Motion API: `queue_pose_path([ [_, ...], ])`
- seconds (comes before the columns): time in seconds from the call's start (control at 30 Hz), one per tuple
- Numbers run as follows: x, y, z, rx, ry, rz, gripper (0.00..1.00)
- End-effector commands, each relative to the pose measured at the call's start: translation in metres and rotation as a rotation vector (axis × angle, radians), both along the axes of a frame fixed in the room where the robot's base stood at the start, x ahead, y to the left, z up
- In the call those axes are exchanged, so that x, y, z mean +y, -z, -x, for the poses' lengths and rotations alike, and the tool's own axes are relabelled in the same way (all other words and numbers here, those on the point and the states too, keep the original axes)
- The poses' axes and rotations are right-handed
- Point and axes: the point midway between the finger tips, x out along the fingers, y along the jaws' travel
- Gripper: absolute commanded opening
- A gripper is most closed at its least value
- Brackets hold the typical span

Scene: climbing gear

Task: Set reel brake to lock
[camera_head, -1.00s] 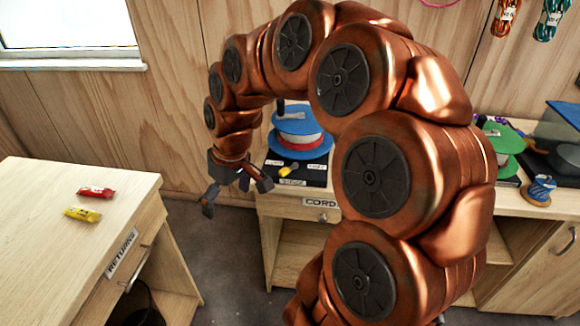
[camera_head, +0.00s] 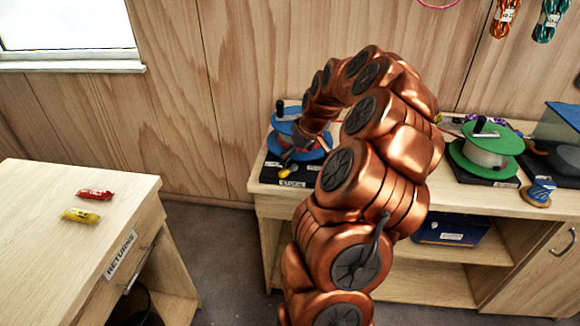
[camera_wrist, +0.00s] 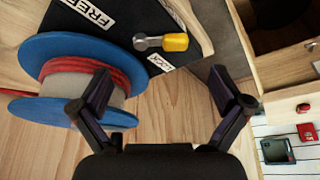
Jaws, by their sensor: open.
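The cord reel (camera_wrist: 45,80) has blue flanges and red cord, and stands at the left of the wrist view. In the head view the blue reel (camera_head: 283,125) is partly hidden by my arm. Its brake lever (camera_wrist: 175,42) has a yellow handle and a grey pivot end. It lies on a black base between a FREE label (camera_wrist: 88,12) and a LOCK label (camera_wrist: 160,62); I cannot tell its exact setting. My gripper (camera_wrist: 168,96) is open and empty, with the lever beyond its fingertips. The yellow handle also shows in the head view (camera_head: 285,173).
A green reel (camera_head: 487,150) and a small blue spool (camera_head: 539,191) stand farther right on the bench. A blue case (camera_head: 450,230) sits on the shelf below. The RETURNS table (camera_head: 50,215) at left holds a red packet (camera_head: 95,194) and a yellow packet (camera_head: 81,215).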

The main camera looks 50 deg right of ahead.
Motion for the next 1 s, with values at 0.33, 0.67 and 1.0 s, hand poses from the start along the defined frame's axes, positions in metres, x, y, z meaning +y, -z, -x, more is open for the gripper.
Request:
queue_pose_path([
  [0.33, 0.001, 0.038, -0.016, 0.002, -0.001, -0.003, 1.00],
  [0.67, 0.000, 0.061, -0.025, -0.001, 0.000, -0.001, 1.00],
  [1.0, 0.000, 0.061, -0.026, -0.001, 0.000, 0.000, 0.89],
])
